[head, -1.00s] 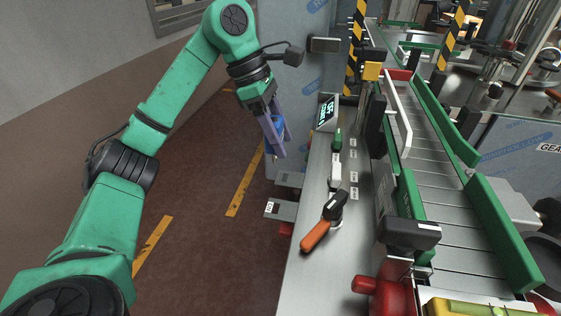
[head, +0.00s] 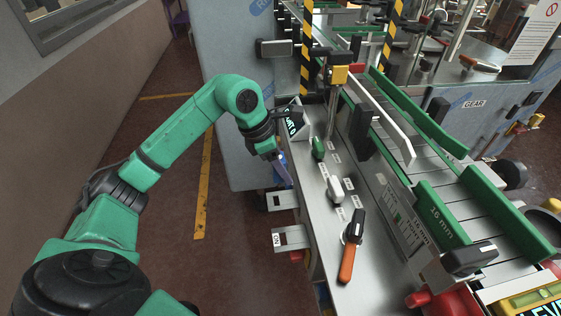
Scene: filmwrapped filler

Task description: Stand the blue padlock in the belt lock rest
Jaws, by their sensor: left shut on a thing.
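My left gripper (head: 284,172) is at the left edge of the steel control panel, pointing down, shut on the blue padlock (head: 282,158). Only a small blue patch of the padlock shows; the fingers and wrist hide the rest. Two grey slotted brackets stick out from the panel's left side below the gripper: an upper one (head: 272,203) and a lower one (head: 277,240) with a white label. I cannot tell which is the belt lock rest. The padlock looks above the upper bracket and apart from it. My right gripper is not in view.
A small display (head: 293,120) stands close behind my wrist. A conveyor with green side rails (head: 413,112) runs along the right. The floor at left is clear.

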